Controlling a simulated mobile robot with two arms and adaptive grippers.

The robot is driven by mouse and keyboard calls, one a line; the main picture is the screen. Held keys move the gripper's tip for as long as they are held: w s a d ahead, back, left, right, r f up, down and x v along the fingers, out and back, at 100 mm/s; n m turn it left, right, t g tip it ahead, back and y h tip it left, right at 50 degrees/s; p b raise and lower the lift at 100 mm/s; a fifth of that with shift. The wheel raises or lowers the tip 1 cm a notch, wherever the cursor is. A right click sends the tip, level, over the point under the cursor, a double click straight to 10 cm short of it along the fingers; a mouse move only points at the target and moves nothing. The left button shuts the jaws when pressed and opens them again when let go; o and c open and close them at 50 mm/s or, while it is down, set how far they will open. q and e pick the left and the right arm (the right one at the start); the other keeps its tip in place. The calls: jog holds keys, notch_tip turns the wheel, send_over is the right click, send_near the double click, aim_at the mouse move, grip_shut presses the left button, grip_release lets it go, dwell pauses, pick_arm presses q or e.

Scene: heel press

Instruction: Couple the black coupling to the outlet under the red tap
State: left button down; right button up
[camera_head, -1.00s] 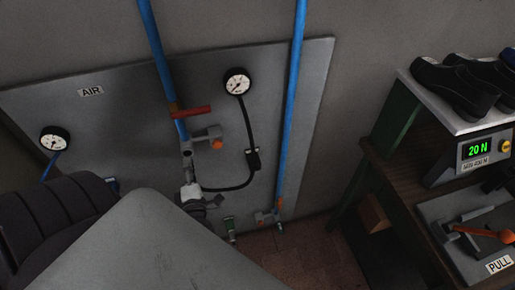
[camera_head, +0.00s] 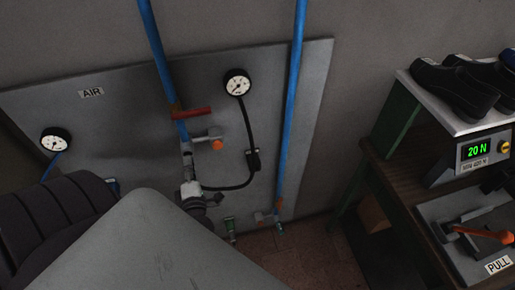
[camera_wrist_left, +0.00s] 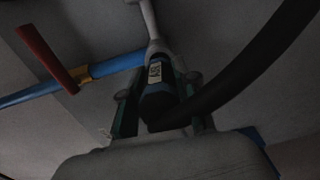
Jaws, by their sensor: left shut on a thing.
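The red tap (camera_head: 192,113) sits on the blue pipe on the wall panel; its handle also shows in the left wrist view (camera_wrist_left: 45,55). A grey outlet (camera_head: 187,158) runs down below it and shows in the wrist view (camera_wrist_left: 151,30). My left gripper (camera_head: 193,196) is directly below the outlet, shut on the black coupling (camera_wrist_left: 158,100), which lies between the fingers (camera_wrist_left: 155,105). The coupling's labelled upper end is in line with the outlet's end and appears to meet it; I cannot tell whether it is locked. My right gripper is out of view.
A black hose (camera_head: 237,186) curves from the gripper area up to a gauge (camera_head: 237,82); it crosses the wrist view's right side. A second blue pipe (camera_head: 288,120) stands to the right. A bench with shoes (camera_head: 455,87) and a press display (camera_head: 474,152) is farther right.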

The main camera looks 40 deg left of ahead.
pick_arm(q)
jog(key=shift+x, duration=1.05)
jog(key=c, duration=1.2)
grip_release()
jog(key=shift+r, duration=0.1)
jog(key=o, duration=0.4)
jog(key=shift+a, duration=0.1)
